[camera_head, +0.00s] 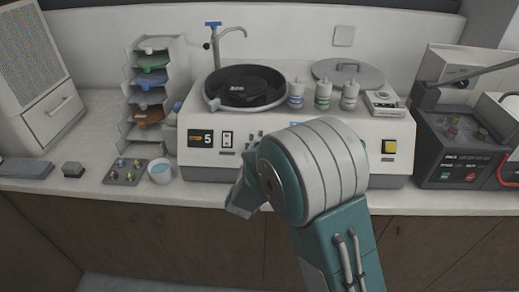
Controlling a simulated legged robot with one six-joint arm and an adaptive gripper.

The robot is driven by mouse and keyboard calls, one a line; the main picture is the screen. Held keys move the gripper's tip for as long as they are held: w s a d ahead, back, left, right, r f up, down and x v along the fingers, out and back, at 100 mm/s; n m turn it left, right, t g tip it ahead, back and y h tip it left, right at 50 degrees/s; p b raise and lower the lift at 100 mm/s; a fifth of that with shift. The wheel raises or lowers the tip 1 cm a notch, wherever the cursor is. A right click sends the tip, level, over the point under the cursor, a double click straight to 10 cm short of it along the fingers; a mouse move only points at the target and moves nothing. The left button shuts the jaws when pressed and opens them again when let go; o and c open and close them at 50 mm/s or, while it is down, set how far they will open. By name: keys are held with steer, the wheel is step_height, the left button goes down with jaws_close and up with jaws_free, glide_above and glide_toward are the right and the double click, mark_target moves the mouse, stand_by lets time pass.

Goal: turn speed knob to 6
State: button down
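The white polishing machine (218,165) stands on the counter in the head view. A small dark display (201,139) at the left of its front panel reads 5. A switch (227,139) sits right of the display, and several small controls show beside my arm. The speed knob cannot be made out; my arm covers the middle of the panel. My teal and grey arm reaches up from the bottom, with a grey end part (243,193) in front of the machine's lower front. My gripper's fingers are hidden or not distinguishable, so their opening and any contact cannot be told.
A black round platen (245,86) and several white bottles (323,93) are on the machine's top. A yellow button (389,147) is right of my arm. A tray rack (150,90), a cup (160,171) and a sample plate (125,172) stand left; a dark press (455,145) stands right.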

steer(key=m+g+h, duration=0.1)
steer(key=m+h, duration=0.1)
steer(key=m, duration=0.2)
steer(key=m+g+h, duration=0.2)
steer(key=m, duration=0.2)
steer(key=shift+a+m, duration=0.2)
steer(key=shift+m, duration=0.1)
steer(key=m+g, duration=0.2)
steer(key=m, duration=0.1)
steer(key=m+g+h, duration=0.1)
steer(key=m+g, duration=0.1)
steer(key=m, duration=0.1)
steer(key=shift+m+h, duration=0.3)
steer(key=shift+m, duration=0.1)
steer(key=shift+g, duration=0.3)
steer(key=shift+c, duration=1.3)
jaws_free()
steer(key=shift+a, duration=0.1)
steer(key=shift+w, duration=0.1)
steer(key=shift+r, duration=0.15)
